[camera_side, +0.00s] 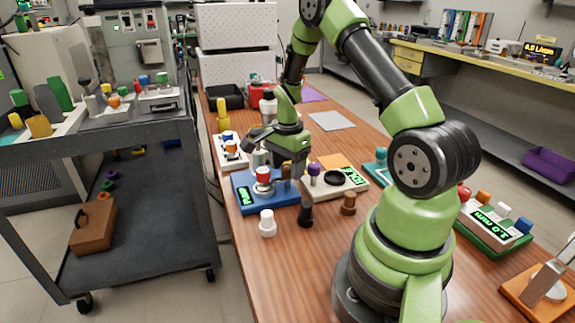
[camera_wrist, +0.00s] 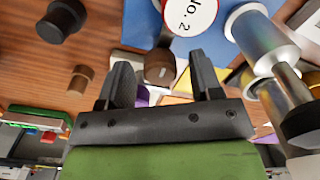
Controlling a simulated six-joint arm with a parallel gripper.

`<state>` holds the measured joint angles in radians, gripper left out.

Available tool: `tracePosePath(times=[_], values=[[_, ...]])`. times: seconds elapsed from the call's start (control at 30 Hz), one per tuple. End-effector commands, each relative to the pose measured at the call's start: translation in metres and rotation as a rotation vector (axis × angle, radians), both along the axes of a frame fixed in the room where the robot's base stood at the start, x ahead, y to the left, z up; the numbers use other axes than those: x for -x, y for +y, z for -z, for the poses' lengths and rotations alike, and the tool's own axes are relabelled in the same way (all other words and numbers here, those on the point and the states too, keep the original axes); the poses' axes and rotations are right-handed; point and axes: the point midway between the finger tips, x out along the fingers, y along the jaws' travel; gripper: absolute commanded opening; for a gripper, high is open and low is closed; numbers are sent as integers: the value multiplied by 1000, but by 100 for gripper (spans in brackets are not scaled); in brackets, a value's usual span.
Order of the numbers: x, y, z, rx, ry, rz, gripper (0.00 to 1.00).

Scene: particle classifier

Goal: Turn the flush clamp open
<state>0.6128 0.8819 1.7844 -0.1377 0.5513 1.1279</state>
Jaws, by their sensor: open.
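My gripper (camera_side: 288,168) is open, pointing down over the right part of a blue unit (camera_side: 264,205) with a green lit label. In the wrist view a brown knob-like part (camera_wrist: 160,66) lies between the tips of my open gripper (camera_wrist: 158,72). The brown part also shows under my gripper in the side view (camera_side: 286,187). No part is clearly labelled as the flush clamp, so I cannot tell whether this is it. Contact with the fingers is unclear. A white round "No. 2" label with a red rim (camera_wrist: 190,14) is just beyond the fingertips.
A red-and-white topped part (camera_side: 263,177) stands on the blue unit. A beige unit (camera_side: 349,183) with a purple knob (camera_side: 314,169) adjoins at right. White (camera_side: 267,223), dark (camera_side: 306,212) and brown (camera_side: 348,204) pieces stand in front. A metallic cylinder (camera_wrist: 262,38) is close right in the wrist view.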

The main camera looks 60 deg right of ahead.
Motion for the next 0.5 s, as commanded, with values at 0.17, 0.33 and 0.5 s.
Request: tracePosePath(times=[0.17, 0.33, 0.5], values=[[0, 0, 1, 0, -1, 0, 59], [0, 0, 1, 0, -1, 0, 38], [0, 0, 1, 0, -1, 0, 10]])
